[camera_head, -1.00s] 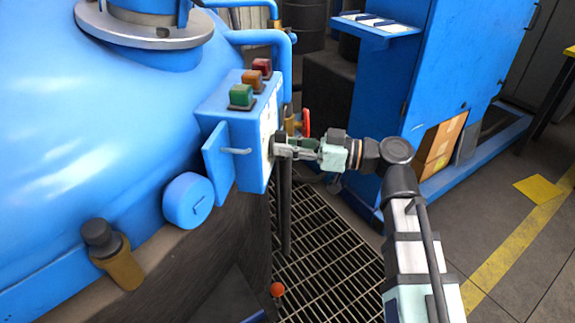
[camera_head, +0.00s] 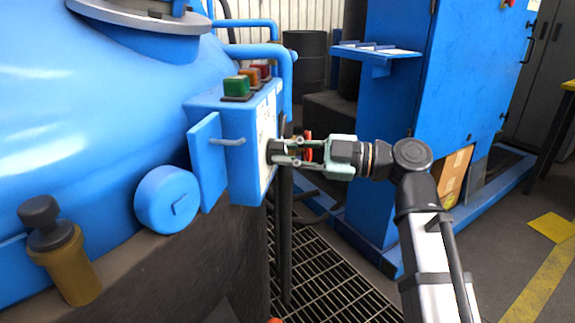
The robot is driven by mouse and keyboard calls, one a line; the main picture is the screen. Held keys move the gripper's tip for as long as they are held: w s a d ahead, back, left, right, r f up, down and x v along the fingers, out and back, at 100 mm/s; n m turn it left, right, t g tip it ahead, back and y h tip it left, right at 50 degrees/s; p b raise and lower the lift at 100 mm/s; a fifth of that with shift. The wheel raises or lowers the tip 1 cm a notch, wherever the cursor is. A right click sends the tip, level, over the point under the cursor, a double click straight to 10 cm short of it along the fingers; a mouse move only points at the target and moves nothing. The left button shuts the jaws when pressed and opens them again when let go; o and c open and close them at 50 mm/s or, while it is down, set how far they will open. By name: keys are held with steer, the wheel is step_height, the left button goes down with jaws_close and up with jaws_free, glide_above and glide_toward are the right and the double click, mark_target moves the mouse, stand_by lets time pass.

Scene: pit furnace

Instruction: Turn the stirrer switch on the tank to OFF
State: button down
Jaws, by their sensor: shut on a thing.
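The blue tank (camera_head: 90,120) fills the left side of the head view. A blue control box (camera_head: 241,165) is mounted on it, with a pale panel (camera_head: 266,118) on its right face. My gripper (camera_head: 276,152) reaches in from the right and is shut at that face, on the dark stirrer switch (camera_head: 271,147). The fingers cover most of the switch, so its position and any OFF mark cannot be read.
Green, orange and red buttons (camera_head: 237,86) sit on top of the box. Blue pipes (camera_head: 262,52) run behind it. A red-handled valve (camera_head: 308,146) shows behind my gripper. A blue cabinet (camera_head: 400,110) with a shelf stands to the right. Metal grating (camera_head: 315,285) covers the floor below.

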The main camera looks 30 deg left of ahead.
steer(key=shift+n, duration=0.4)
steer(key=c, duration=1.1)
jaws_free()
steer(key=v, duration=1.2)
